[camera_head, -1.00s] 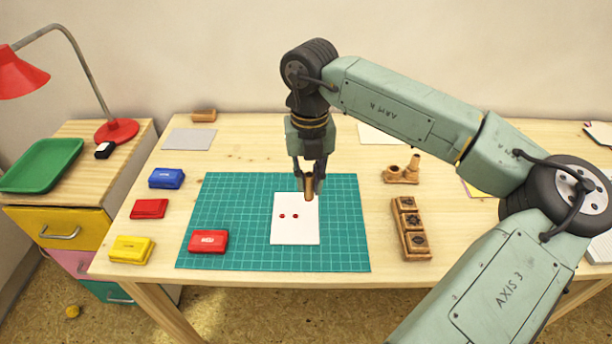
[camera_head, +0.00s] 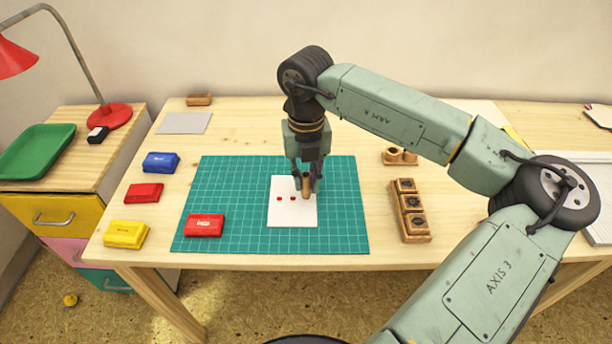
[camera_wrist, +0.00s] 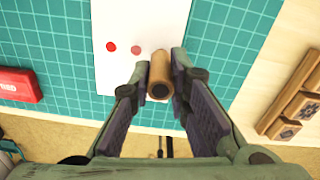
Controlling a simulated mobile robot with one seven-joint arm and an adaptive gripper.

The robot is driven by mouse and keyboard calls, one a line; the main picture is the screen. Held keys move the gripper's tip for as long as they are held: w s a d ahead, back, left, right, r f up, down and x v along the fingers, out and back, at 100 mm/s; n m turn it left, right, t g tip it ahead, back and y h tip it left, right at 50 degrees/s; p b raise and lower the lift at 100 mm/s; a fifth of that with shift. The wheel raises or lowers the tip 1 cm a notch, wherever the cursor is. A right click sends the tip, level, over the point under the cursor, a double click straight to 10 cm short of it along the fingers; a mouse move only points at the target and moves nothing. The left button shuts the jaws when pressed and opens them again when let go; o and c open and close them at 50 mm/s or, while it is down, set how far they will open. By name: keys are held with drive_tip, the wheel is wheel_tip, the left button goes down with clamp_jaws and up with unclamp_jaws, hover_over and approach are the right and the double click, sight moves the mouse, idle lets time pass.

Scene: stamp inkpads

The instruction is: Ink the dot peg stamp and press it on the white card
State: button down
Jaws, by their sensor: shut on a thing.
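My gripper (camera_head: 305,180) is shut on the wooden dot peg stamp (camera_head: 306,189), which it holds roughly upright. The stamp also shows between the fingers in the wrist view (camera_wrist: 159,78). Its lower end is over the right part of the white card (camera_head: 291,217), level with a row of two red dots (camera_head: 286,198) to its left. I cannot tell whether it touches the card; its inked face is hidden. The card lies on the green cutting mat (camera_head: 237,177). A red inkpad (camera_head: 204,225) lies on the mat left of the card and looks closed.
Blue (camera_head: 161,162), red (camera_head: 144,192) and yellow (camera_head: 126,234) inkpads line the table's left side. A wooden stamp rack (camera_head: 410,211) stands right of the mat, with a small peg holder (camera_head: 400,156) behind it. The mat right of the card is clear.

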drive_tip(key=shift+f+b, duration=0.65)
drive_tip(key=shift+b, duration=0.35)
idle(2.5)
drive_tip(key=shift+r, duration=0.3)
drive_tip(key=shift+r, duration=0.35)
drive_tip(key=shift+r, duration=0.1)
drive_tip(key=shift+r+p, duration=1.45)
drive_tip(key=shift+r, duration=1.25)
